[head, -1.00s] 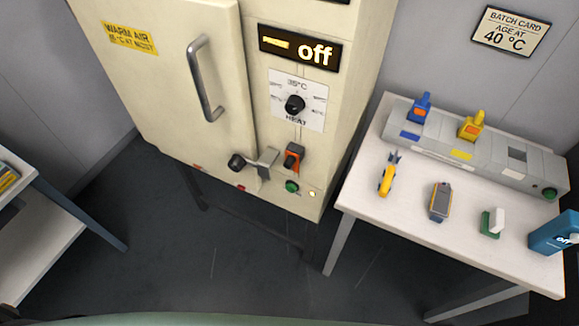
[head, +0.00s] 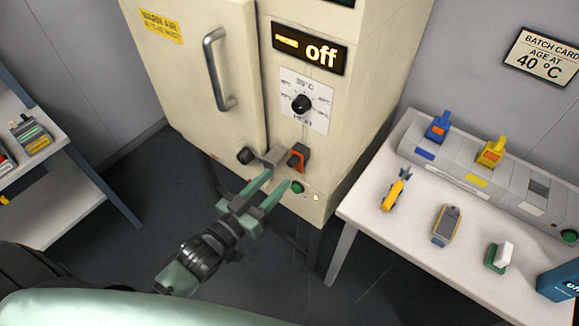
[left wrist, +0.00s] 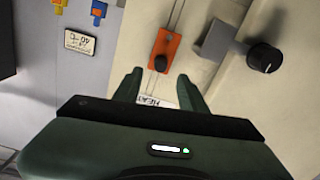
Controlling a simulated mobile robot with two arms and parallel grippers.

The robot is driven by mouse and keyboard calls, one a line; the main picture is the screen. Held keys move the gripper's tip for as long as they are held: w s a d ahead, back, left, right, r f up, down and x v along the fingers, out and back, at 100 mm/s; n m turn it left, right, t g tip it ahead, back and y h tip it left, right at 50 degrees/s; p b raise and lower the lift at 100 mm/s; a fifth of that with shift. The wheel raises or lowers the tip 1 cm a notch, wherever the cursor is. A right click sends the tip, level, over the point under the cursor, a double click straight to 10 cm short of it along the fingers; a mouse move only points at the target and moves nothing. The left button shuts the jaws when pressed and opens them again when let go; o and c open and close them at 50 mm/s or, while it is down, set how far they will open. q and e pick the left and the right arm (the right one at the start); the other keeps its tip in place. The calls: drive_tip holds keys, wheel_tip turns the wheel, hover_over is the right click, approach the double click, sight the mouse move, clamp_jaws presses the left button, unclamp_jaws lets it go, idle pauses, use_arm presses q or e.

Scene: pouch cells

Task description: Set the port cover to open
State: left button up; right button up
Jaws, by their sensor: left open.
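An orange plate with a dark knob (head: 302,154), which looks like the port cover, is on the lower front of the cream cabinet. In the left wrist view the orange plate (left wrist: 171,46) lies on a thin vertical line, with its dark knob at the end nearer my fingers. My left gripper (head: 279,180) is open and empty, just below and left of the plate in the head view. In the left wrist view its fingertips (left wrist: 158,88) point towards the plate and look apart from it. Whether the port behind is covered cannot be told. My right gripper is not in view.
A grey latch plate (head: 271,160) and black knob (head: 245,156) sit left of the orange plate. A green button (head: 298,187) is below, and a heat dial (head: 302,104) above. A white table (head: 366,203) with several items stands at right.

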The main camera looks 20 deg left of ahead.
sight(290, 165)
use_arm(q)
drive_tip(key=p+x, duration=0.1)
drive_tip(key=x, duration=0.5)
drive_tip(key=shift+a, duration=0.1)
drive_tip(key=shift+s, duration=0.1)
clamp_jaws()
